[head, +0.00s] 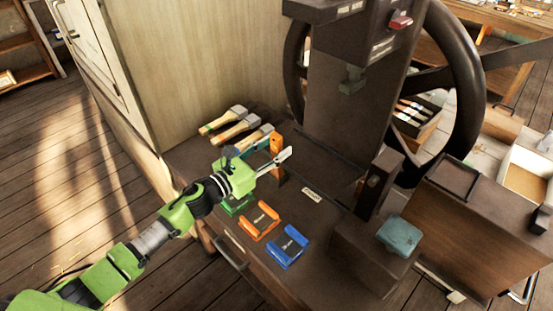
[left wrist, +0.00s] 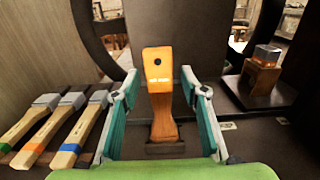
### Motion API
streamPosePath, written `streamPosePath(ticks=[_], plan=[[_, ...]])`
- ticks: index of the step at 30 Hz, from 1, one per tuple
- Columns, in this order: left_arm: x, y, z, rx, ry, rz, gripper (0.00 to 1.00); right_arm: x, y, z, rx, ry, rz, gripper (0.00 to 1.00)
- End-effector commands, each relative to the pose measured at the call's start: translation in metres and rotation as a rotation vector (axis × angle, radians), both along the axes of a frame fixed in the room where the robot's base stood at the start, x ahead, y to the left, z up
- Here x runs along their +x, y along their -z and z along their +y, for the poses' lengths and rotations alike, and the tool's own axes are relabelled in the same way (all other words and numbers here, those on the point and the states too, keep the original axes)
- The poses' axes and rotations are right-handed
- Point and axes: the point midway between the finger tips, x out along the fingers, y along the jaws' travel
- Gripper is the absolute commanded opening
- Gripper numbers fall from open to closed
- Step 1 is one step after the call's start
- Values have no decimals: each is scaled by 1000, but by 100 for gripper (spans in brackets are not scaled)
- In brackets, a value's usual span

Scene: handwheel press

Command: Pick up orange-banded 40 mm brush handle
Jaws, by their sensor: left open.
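The orange-banded brush handle (head: 277,142) stands upright in a dark slotted base on the bench, beside the row of brushes. In the left wrist view the handle (left wrist: 161,100) is wooden with an orange top and a dark hole, in the middle of the picture. My left gripper (head: 268,153) is open, with one teal-padded finger to each side of the handle. Gaps show between the handle and both fingers in the wrist view, so it is not gripped. My right gripper is not in view.
Three brushes with green, orange and blue bands (left wrist: 48,137) lie left of the handle. Green, orange (head: 259,221) and blue (head: 287,247) cradles sit on the bench front. The press column (head: 345,100) and handwheel (head: 462,90) rise behind. A cabinet (head: 180,60) stands at left.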

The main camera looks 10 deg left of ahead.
Motion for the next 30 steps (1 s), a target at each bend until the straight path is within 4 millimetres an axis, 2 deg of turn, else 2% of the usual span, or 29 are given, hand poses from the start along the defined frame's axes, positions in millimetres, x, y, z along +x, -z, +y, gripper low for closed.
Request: streamPosePath(ticks=[3,10,11,15,25,30], plan=[[7,1,-5,1,0,0,40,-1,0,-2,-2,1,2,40],[8,1,-5,2,0,1,40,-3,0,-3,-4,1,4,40],[8,1,-5,2,0,1,35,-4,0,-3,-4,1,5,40],[8,1,-5,1,0,0,0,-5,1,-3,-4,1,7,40],[8,0,-5,1,0,0,0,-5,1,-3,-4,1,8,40],[8,-9,-5,3,1,-2,0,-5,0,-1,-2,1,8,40]])
